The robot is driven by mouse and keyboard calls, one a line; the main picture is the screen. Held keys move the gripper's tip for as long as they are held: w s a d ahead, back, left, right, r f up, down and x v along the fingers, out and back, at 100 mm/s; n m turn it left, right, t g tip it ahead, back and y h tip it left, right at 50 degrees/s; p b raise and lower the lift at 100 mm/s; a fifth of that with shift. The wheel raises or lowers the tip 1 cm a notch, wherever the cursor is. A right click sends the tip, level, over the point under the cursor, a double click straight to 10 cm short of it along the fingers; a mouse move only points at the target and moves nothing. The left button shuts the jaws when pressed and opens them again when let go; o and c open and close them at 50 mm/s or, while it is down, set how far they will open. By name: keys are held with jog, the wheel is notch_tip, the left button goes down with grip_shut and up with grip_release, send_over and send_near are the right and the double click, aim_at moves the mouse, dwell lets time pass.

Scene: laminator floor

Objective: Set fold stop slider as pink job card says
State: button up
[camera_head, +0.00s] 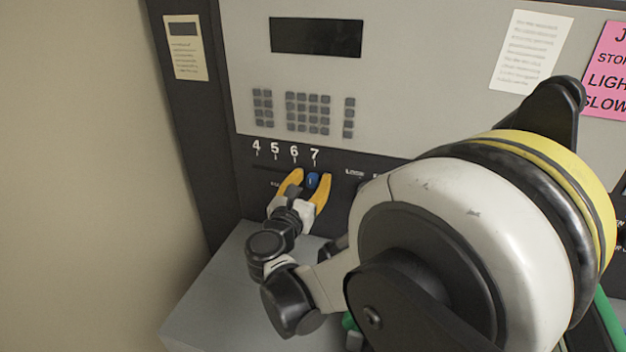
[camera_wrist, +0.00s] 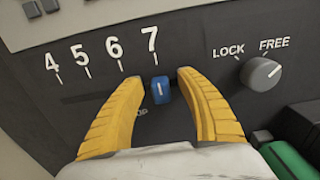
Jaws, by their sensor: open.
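The fold stop slider has a blue knob (camera_head: 312,180) on a dark panel under a scale marked 4, 5, 6 and 7. In the wrist view the blue knob (camera_wrist: 160,90) sits just below the 7 tick. My gripper (camera_head: 311,175) is open, with its yellow fingers on either side of the knob. In the wrist view my gripper (camera_wrist: 162,79) shows small gaps beside the knob, though contact on the right is hard to tell. The pink job card (camera_head: 604,78) is cut off at the right edge; only "STO", "LIGH" and "SLOW" parts show, with no readable slider number.
A round LOCK/FREE knob (camera_wrist: 262,74) is right of the slider, its mark toward FREE. A green part (camera_wrist: 288,160) lies low right. A keypad (camera_head: 308,112) and dark display (camera_head: 316,37) are above. White (camera_head: 531,50) and cream notes (camera_head: 186,48) are unreadable.

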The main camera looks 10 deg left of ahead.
grip_shut()
jog(key=shift+a, duration=0.1)
jog(key=a, duration=0.4)
jog(key=shift+w+a, duration=0.35)
grip_release()
